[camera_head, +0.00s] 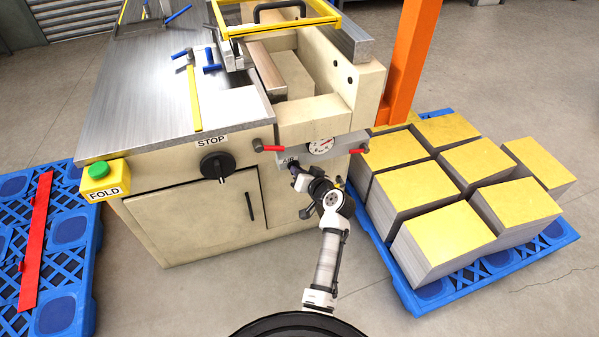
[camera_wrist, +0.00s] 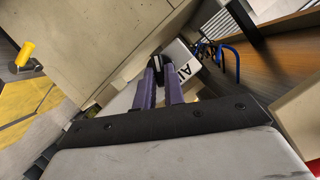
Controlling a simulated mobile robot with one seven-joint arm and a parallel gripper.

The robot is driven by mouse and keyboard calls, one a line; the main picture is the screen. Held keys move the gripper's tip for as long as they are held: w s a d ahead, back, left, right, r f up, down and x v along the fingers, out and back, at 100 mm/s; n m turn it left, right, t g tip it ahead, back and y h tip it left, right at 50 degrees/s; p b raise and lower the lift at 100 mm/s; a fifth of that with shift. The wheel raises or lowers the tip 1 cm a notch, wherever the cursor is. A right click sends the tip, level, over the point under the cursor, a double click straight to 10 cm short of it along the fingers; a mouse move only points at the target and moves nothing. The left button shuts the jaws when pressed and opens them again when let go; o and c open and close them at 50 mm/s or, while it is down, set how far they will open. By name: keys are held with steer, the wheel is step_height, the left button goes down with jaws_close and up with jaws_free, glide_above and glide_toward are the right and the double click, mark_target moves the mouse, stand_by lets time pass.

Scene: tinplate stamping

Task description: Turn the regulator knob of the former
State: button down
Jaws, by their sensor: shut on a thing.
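The former (camera_head: 190,215) is a cream machine with a steel top. On its front right is a grey panel (camera_head: 347,148) with a round white gauge (camera_head: 320,146) and an "AIR" label (camera_wrist: 184,70), partly cut off in the wrist view. My gripper (camera_head: 295,170) reaches up to the panel just below the label. In the wrist view its two purple fingers (camera_wrist: 158,72) are shut on a small dark knob (camera_wrist: 156,66), the regulator knob. The fingers cover much of the knob, and in the head view it is mostly hidden. Its turn angle cannot be told.
Red-handled levers (camera_head: 272,148) stick out beside the gauge. A black STOP switch (camera_head: 217,166) and a green FOLD button (camera_head: 98,170) are to the left. Stacks of yellow-topped sheets (camera_head: 443,240) stand on a blue pallet (camera_head: 425,300) at right, near my arm.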

steer(key=c, duration=1.5)
jaws_free()
steer(key=shift+w, duration=0.1)
steer(key=b+v, duration=0.2)
steer(key=v, duration=1.2)
steer(key=shift+a, duration=0.1)
